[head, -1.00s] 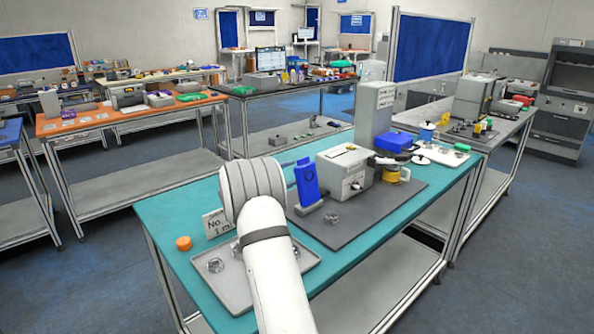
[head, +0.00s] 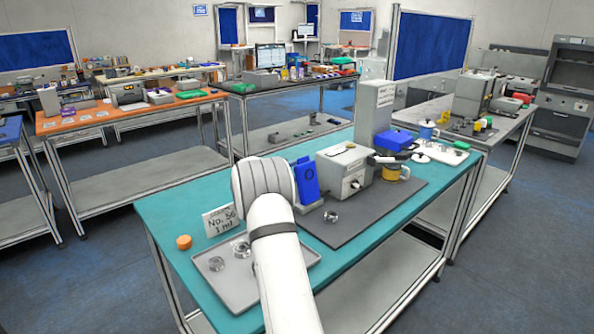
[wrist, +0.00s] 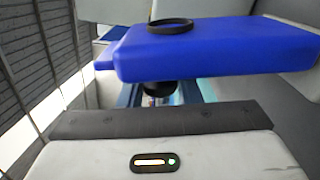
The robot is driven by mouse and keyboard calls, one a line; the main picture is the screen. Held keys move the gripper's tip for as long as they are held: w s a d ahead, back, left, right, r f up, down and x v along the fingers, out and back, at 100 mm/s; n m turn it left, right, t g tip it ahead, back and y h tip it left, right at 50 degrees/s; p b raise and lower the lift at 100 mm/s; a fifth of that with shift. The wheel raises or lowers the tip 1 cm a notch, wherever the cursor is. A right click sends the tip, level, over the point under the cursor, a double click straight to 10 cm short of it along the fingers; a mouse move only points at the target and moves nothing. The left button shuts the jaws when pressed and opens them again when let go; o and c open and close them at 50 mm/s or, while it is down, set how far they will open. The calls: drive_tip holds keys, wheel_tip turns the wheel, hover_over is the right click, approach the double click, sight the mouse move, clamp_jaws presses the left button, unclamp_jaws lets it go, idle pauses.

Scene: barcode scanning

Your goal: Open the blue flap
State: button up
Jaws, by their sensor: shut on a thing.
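The blue flap (head: 306,180) stands upright, slightly tilted, on a grey base beside the grey box device (head: 343,172) on the teal table. In the wrist view the blue flap (wrist: 215,48) fills the upper right, with a dark ring on its face. My gripper (wrist: 160,92) is right at the flap and shut on it; its grey palm fills the bottom of the wrist view. The fingertips are mostly hidden by the flap, and in the head view my white wrist hides the gripper.
A grey tray (head: 238,298) with metal rings lies under my arm, with a white card (head: 219,220) and an orange cap (head: 184,242) beside it. A loose metal ring (head: 331,216) lies on the dark mat (head: 365,225).

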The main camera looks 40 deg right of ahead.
clamp_jaws()
drive_tip(key=shift+f+b, duration=0.15)
drive_tip(key=shift+b, duration=0.2)
drive_tip(key=shift+s+m+b, duration=0.3)
drive_tip(key=shift+b, duration=0.95)
drive_tip(key=s+m+b, duration=0.1)
drive_tip(key=b, duration=0.3)
drive_tip(key=shift+s+r+m, duration=0.15)
drive_tip(key=shift+r+m, duration=0.15)
drive_tip(key=shift+r, duration=0.1)
drive_tip(key=shift+s+r+b, duration=0.15)
drive_tip(key=shift+r+b, duration=0.1)
drive_tip(key=shift+b, duration=0.2)
